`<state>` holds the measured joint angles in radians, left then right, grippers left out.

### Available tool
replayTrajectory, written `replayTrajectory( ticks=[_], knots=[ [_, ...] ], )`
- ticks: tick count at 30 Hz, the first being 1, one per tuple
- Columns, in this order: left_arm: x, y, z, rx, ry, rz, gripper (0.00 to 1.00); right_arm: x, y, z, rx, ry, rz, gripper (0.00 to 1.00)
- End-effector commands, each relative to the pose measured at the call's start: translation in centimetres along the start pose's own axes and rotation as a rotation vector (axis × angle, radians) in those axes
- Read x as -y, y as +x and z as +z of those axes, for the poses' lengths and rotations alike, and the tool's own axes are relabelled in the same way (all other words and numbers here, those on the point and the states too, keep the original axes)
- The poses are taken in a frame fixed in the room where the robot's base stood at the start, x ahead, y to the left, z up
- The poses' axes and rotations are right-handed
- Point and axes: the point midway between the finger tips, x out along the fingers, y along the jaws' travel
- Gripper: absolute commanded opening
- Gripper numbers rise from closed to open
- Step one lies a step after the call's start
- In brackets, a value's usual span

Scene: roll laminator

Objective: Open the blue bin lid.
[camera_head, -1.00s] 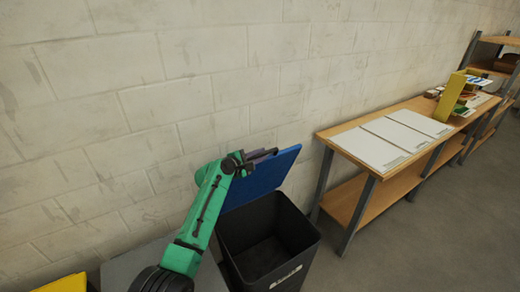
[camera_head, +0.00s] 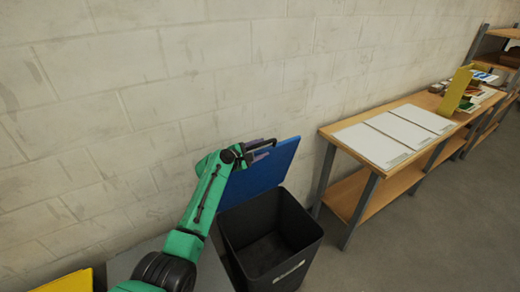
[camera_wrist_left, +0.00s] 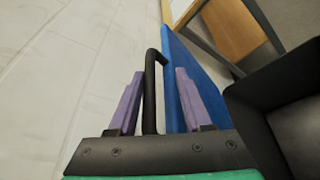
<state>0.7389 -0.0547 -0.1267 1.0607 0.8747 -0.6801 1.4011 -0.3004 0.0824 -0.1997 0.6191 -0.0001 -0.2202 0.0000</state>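The blue bin lid (camera_head: 262,172) stands raised, tilted back toward the wall, above the black bin (camera_head: 270,245). The bin's mouth is uncovered and its inside looks empty. My left gripper (camera_head: 264,152) is at the upper left part of the lid. In the left wrist view, the lid (camera_wrist_left: 192,78) shows edge-on behind the right finger. The black lid handle (camera_wrist_left: 150,95) runs between the two purple fingers of my left gripper (camera_wrist_left: 160,76). The fingers stand apart, with gaps visible beside the handle. My right gripper is not in view.
A wooden table (camera_head: 350,150) with white sheets (camera_head: 375,146) and a yellow holder (camera_head: 455,92) stands right of the bin. A yellow object (camera_head: 68,283) is at the lower left. The brick wall is close behind the lid. Floor is clear at lower right.

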Motion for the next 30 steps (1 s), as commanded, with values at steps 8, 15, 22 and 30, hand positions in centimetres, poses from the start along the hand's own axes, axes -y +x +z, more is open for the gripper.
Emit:
replayTrajectory(
  ticks=[8, 15, 22, 30],
  knots=[
    [0.0, -1.3, 0.1, 0.002, -0.001, 0.0, 0.48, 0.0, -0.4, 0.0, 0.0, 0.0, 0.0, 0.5],
    [0.1, -5.0, -0.1, 0.0, 0.0, 0.0, 0.48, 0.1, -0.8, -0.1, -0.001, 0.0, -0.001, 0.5],
    [0.2, -9.7, -0.2, -0.002, 0.001, 0.001, 0.48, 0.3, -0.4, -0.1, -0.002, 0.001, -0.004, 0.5],
    [0.1, -14.4, -0.1, -0.001, 0.0, 0.0, 0.48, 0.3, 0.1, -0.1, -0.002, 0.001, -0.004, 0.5]
  ],
)
